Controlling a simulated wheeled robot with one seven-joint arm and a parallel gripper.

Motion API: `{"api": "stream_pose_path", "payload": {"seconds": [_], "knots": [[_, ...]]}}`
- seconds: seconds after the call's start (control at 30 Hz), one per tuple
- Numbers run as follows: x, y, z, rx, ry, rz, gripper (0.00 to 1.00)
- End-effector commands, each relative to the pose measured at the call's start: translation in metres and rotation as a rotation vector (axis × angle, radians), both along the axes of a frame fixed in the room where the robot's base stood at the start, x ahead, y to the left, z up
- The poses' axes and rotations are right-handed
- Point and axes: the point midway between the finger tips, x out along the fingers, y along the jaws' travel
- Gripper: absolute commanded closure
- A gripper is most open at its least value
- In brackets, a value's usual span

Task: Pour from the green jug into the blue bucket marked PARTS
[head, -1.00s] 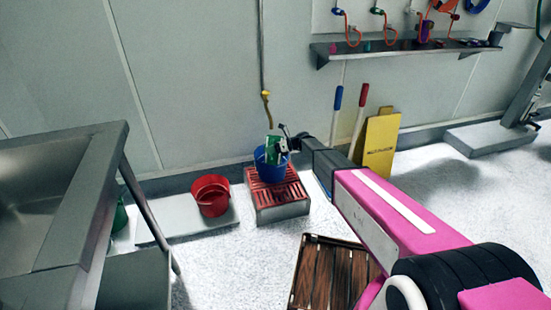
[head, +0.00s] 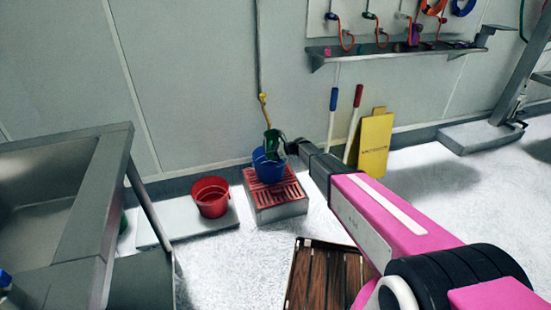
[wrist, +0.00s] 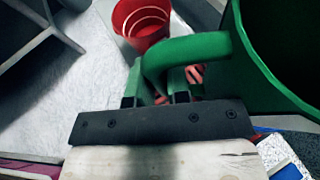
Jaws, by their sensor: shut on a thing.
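The green jug (head: 271,137) is held over the blue bucket (head: 267,168) in the head view, looking close to upright. The bucket stands on a red grate, and its marking cannot be read. My gripper (head: 288,147) is at the jug's right side. In the wrist view my gripper (wrist: 162,92) is shut on the handle of the jug (wrist: 280,62). The jug's body fills the upper right there. What is inside the jug and the bucket cannot be seen.
A red bucket (head: 211,197) stands left of the red grate (head: 272,195). A steel sink (head: 70,190) is at the left. A wooden slatted pallet (head: 325,275) lies in front. A yellow sign (head: 376,143) and two long handles lean by the wall.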

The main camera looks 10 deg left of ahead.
Motion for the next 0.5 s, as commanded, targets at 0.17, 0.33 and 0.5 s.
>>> {"api": "stream_pose_path", "payload": {"seconds": [0.17, 0.33, 0.5], "knots": [[-0.010, -0.001, 0.006, 0.000, 0.000, 0.000, 1.00], [-0.020, -0.001, 0.012, 0.000, 0.001, 0.000, 1.00], [-0.030, -0.001, 0.018, 0.000, 0.001, 0.000, 1.00]]}}
